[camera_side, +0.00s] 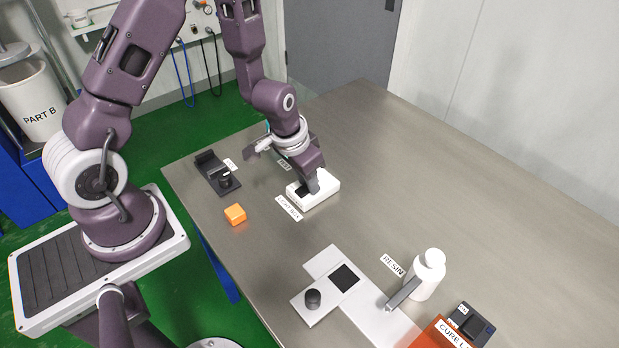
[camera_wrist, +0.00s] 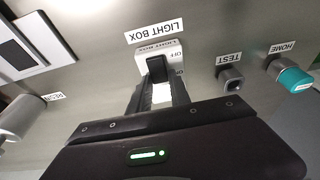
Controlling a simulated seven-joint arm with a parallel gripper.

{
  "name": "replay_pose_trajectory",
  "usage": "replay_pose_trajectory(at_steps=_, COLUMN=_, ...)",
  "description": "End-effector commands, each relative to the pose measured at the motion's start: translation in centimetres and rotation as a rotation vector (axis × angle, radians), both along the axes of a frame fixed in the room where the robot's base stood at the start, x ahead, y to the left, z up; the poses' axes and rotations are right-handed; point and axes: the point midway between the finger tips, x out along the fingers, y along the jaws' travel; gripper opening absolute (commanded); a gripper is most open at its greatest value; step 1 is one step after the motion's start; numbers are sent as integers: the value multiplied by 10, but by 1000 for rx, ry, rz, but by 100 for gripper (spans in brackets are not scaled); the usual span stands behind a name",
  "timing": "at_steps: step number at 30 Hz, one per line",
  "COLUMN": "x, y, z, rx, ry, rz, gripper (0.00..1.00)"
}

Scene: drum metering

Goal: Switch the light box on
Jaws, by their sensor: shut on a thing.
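The light box (camera_side: 328,190) is a small white box on the grey table, with a LIGHT BOX label beside it in the side view. In the wrist view its white face (camera_wrist: 175,50) carries OFF and ON marks and a black switch lever (camera_wrist: 157,66). My gripper (camera_side: 309,188) points down onto the box in the side view. In the wrist view my gripper (camera_wrist: 160,84) has its fingers at the lever and is shut on it. The fingers partly hide the box and the lever's lower part. I cannot tell which position the lever is in.
An orange cube (camera_side: 235,214) and a black device with a knob (camera_side: 218,174) stand left of the box. A white plate with a knob (camera_side: 322,290), a white resin bottle (camera_side: 428,275) and an orange box (camera_side: 440,335) are nearer. The table's right side is clear.

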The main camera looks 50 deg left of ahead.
Motion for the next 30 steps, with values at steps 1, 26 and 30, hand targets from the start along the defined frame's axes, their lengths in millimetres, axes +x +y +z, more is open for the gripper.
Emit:
replay_pose_trajectory(at_steps=1, x=-3, y=2, z=-1, rx=1, ry=-14, rz=3, gripper=0)
replay_pose_trajectory(at_steps=26, x=-3, y=0, z=2, rx=-3, ry=-61, rz=1, gripper=45)
replay_pose_trajectory(at_steps=30, x=-8, y=0, z=23, rx=-2, ry=-67, rz=1, gripper=45)
